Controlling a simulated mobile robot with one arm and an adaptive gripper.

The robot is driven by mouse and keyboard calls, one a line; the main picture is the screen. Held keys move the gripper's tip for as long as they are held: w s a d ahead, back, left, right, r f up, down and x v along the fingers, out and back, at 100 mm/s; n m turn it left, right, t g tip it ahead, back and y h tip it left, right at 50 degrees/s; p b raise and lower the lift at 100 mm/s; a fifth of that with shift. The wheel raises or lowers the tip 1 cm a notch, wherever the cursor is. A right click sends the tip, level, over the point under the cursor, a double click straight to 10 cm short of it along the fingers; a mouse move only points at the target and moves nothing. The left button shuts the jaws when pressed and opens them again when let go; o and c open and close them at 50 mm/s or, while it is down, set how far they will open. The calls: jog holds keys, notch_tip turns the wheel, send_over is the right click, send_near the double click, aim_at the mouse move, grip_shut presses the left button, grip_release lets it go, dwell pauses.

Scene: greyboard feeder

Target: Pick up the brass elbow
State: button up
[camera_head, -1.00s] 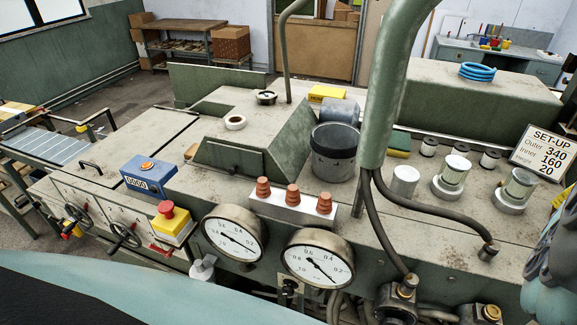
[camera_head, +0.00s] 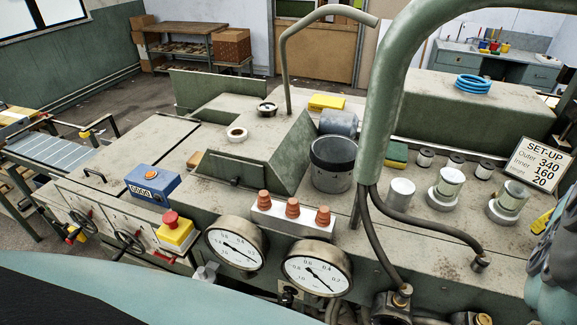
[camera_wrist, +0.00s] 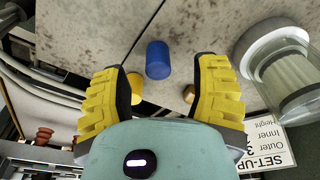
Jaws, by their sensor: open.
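In the wrist view a small brass-coloured piece (camera_wrist: 189,93) lies on the grey worktop, close against the inner side of the right finger and partly hidden by it. It may be the brass elbow; too little shows to tell its shape. My gripper (camera_wrist: 165,86) is open, its two yellow ribbed fingers wide apart over the worktop, with nothing held. A blue cylinder (camera_wrist: 157,60) stands beyond and between the fingertips. A yellow piece (camera_wrist: 135,88) sits by the left finger, partly hidden.
A glass-and-metal cylinder (camera_wrist: 287,72) stands right of my gripper, near the SET-UP sign (camera_wrist: 268,150). In the head view a thick green pipe (camera_head: 380,130) and black hoses (camera_head: 425,222) rise above the machine top. Gauges (camera_head: 317,275) line its front.

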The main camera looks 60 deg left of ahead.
jog(key=shift+w+d+f+b, duration=0.15)
jog(key=shift+f+b, duration=0.95)
jog(key=shift+f, duration=0.15)
jog(key=shift+o, duration=0.4)
grip_shut()
